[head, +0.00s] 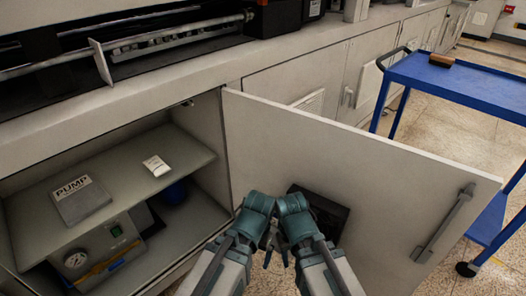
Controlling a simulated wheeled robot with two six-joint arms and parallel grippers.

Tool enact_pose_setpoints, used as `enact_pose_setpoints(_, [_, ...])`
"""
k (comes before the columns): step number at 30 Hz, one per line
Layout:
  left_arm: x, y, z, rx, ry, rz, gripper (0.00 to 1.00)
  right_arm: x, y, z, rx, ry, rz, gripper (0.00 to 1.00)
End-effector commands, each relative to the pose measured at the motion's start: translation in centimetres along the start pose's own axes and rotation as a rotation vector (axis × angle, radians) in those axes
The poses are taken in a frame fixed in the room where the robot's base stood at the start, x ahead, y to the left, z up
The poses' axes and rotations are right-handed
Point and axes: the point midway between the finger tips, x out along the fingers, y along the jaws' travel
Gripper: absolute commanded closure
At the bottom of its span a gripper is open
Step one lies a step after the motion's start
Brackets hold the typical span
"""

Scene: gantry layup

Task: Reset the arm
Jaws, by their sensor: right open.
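Both my arms come up from the bottom middle and are bent close together in front of the open cabinet door. My left arm (226,258) is on the left, and its jaws cannot be made out. My right arm (318,258) is beside it. My right gripper (281,252) shows as small dark parts between the two arms. It is open, and nothing is seen in it.
The cabinet door (400,185) stands open close to my arms, with a handle (443,225). Inside the cabinet, a PUMP manual (81,200) and a white packet (156,166) lie on a shelf above a gauge unit (105,250). A blue cart (465,85) stands right.

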Motion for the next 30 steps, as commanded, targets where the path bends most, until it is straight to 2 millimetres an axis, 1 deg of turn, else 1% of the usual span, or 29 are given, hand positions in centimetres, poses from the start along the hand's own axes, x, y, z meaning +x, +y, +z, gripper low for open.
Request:
enact_pose_setpoints(1, [-1.4,-0.2,0.1,-0.001,0.0,-0.001,0.0,-1.4,0.2,0.1,0.001,-0.001,0.001,0.5])
enact_pose_setpoints(5, [-4.5,-0.5,0.3,-0.002,-0.001,-0.002,0.0,-4.5,0.5,0.3,0.002,-0.001,0.002,0.5])
enact_pose_setpoints(8, [-7.5,-0.8,0.5,-0.003,-0.001,-0.002,0.0,-7.5,0.8,0.5,0.003,-0.002,0.001,0.5])
enact_pose_setpoints(12, [-12.1,-1.2,0.7,-0.004,-0.001,-0.001,0.0,-12.1,1.2,0.7,0.005,-0.002,0.0,0.5])
enact_pose_setpoints(29, [-29.9,-2.9,1.8,-0.011,-0.003,0.002,0.0,-29.9,2.9,1.8,0.012,-0.004,-0.003,0.5])
enact_pose_setpoints(30, [-31.2,-3.0,1.8,-0.011,-0.003,0.002,0.0,-31.2,3.0,1.8,0.012,-0.004,-0.003,0.5])
